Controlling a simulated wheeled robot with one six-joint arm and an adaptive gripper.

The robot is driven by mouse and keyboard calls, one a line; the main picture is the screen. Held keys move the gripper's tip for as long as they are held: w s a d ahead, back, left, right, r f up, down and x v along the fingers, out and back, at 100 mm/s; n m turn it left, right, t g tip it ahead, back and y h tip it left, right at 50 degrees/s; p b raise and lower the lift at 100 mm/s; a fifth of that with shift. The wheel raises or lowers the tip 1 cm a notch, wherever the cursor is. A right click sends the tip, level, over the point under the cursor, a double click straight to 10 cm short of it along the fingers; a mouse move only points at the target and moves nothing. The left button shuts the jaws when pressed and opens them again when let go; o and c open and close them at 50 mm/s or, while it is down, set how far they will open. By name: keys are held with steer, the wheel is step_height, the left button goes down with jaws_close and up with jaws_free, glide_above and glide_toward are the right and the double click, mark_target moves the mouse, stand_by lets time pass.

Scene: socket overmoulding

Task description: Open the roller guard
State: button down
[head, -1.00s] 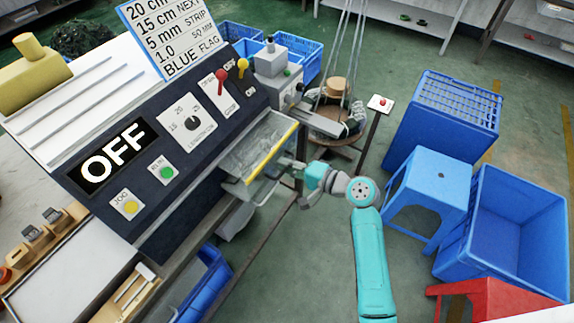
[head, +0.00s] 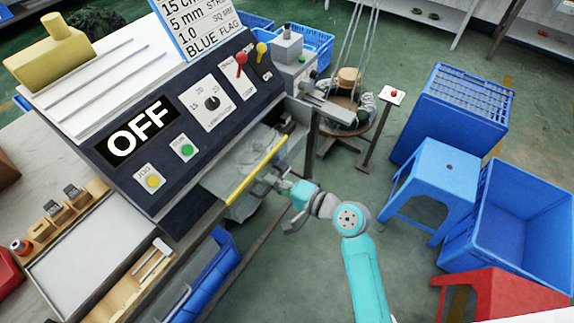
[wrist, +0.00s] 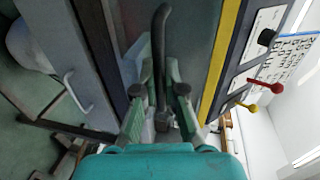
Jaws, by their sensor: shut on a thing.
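The roller guard (head: 262,148) is a clear cover with a yellow edge bar (head: 256,171), on the side of the dark control panel. Its yellow edge also shows in the wrist view (wrist: 222,60). My gripper (head: 283,184) is at the guard's outer face, just beyond the yellow bar. In the wrist view my gripper (wrist: 160,95) has its two fingers closed around a dark curved handle (wrist: 159,45). The handle's lower part lies between the fingers, and the exact contact is partly hidden. How far the guard stands open is hard to tell.
The control panel (head: 170,185) reads OFF, with red and yellow levers (head: 241,62). A red-button post (head: 393,95) and a hanging reel stand behind. A blue stool (head: 440,170), blue crates (head: 525,215) and a red stool (head: 500,298) stand right. Green floor is open around my arm.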

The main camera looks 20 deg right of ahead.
mark_target(245, 200)
steer(key=s+a, duration=0.1)
steer(key=a, duration=0.1)
steer(key=s+a, duration=0.3)
steer(key=a, duration=0.1)
steer(key=shift+s+a, duration=0.1)
steer(key=shift+s, duration=0.2)
steer(key=c, duration=1.3)
jaws_free()
steer(key=shift+o, duration=0.2)
steer(key=v, duration=1.2)
